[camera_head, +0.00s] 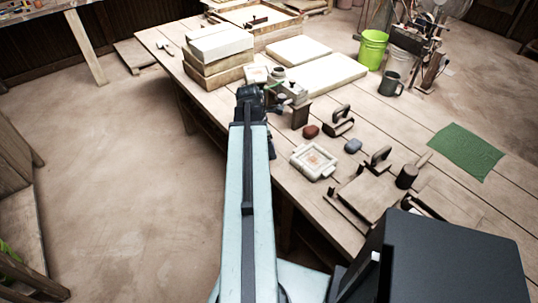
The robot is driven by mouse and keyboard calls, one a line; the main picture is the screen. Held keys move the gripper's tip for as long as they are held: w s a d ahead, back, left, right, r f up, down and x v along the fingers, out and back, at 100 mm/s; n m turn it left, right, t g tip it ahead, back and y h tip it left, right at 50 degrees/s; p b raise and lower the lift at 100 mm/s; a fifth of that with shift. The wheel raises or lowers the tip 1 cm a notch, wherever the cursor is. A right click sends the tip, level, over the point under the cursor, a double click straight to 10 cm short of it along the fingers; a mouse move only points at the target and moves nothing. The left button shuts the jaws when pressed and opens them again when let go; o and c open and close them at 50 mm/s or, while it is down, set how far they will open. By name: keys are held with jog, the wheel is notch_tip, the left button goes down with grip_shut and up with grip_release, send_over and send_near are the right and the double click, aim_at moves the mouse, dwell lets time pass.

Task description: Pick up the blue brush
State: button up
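A small blue object (353,146), probably the blue brush, lies on the wooden table (432,118), right of a white square tile mould (314,161). It is too small for me to make out bristles or a handle. My arm reaches forward over the table's near left edge. My gripper (288,97) seems to be at its far end, beyond and left of the blue object and well apart from it. The fingers are small and blend with items behind them, so I cannot tell whether they are open or shut.
A dark red block (310,131) and a handled press tool (339,122) lie near the blue object. A wooden press board (368,195), a dark mallet (407,177), a green cloth (466,151), a dark mug (391,84) and stacked slabs (219,55) also occupy the table.

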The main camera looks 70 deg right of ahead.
jog(key=b+x, duration=0.1)
jog(key=x, duration=0.2)
jog(key=shift+w, duration=0.15)
jog(key=shift+r, duration=0.25)
jog(key=c, duration=1.5)
notch_tip(320, 180, up, 10)
jog(key=p, duration=1)
jog(key=shift+r, duration=0.1)
